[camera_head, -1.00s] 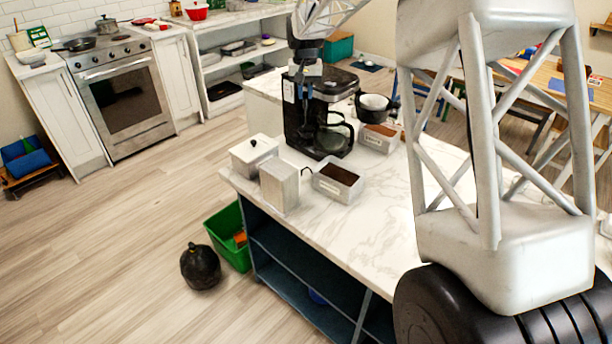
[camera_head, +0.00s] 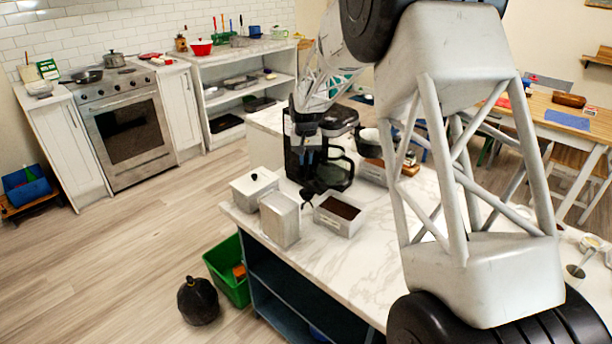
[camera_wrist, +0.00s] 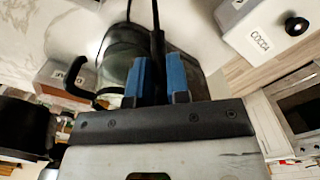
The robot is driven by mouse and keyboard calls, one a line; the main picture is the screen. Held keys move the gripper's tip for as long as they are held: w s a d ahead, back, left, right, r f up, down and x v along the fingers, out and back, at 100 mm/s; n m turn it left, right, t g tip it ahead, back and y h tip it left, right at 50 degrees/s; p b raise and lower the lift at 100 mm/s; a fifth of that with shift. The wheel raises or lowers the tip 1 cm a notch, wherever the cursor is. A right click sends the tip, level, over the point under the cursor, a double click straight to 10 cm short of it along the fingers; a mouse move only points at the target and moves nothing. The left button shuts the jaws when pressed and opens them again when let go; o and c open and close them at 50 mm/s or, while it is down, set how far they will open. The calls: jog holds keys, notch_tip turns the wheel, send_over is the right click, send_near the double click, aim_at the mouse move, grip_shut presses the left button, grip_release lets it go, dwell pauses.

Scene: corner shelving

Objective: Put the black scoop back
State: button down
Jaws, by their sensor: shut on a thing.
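My gripper (camera_wrist: 160,75) has blue fingers. They are closed on the thin black handle of the black scoop (camera_wrist: 157,45), which runs up between them in the wrist view. The scoop's far end is not clear there. In the head view my gripper (camera_head: 312,152) is in front of the black coffee maker (camera_head: 340,172), and dark on dark hides the scoop. An open box with brown grounds (camera_head: 338,224) stands on the marble counter (camera_head: 360,260). A small black piece (camera_head: 307,197) shows beside it; I cannot tell whether it belongs to the scoop.
A metal tin (camera_head: 279,220) and a white lidded canister (camera_head: 251,188) stand at the counter's left edge. The canister labelled cocoa (camera_wrist: 262,35) shows in the wrist view. A green bin (camera_head: 228,268) and a dark round object (camera_head: 198,301) are on the floor.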

aim_at(306, 175)
jog(key=shift+f, duration=1.5)
jog(key=shift+f, duration=1.95)
jog(key=c, duration=1.1)
grip_release()
notch_tip(306, 175, up, 11)
jog(key=shift+r, duration=0.6)
